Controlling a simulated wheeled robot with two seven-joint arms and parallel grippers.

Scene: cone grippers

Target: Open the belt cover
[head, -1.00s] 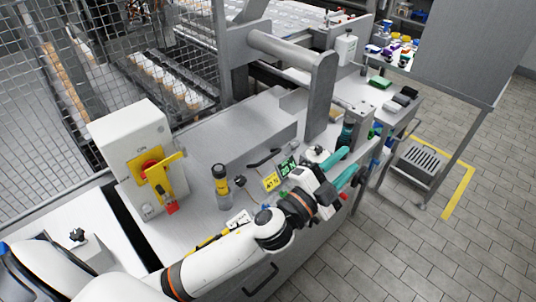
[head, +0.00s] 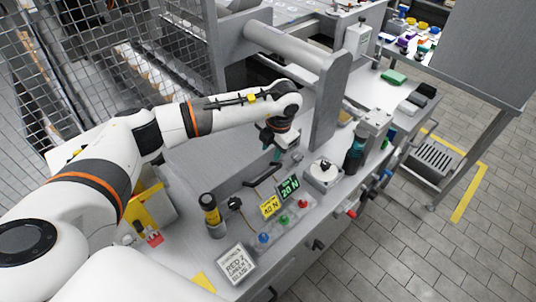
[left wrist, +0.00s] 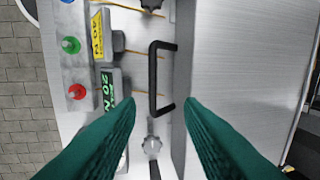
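The belt cover (head: 205,158) is a grey metal box lid on the bench, partly hidden behind my left arm. It looks closed. Its black bar handle (head: 262,176) is on the side facing the labels. In the left wrist view the cover (left wrist: 245,60) fills the right side, with the handle (left wrist: 154,78) upright beside its edge. My left gripper (head: 270,153) points down above the cover's edge, near the handle. In the wrist view its teal fingers (left wrist: 160,103) are apart, one on either side of the handle's lower end, with nothing held. My right gripper is out of view.
Force labels (head: 280,197), coloured buttons (head: 283,219) and a grey dial box (head: 322,174) line the bench front. A thick grey post (head: 328,105) rises behind the gripper.

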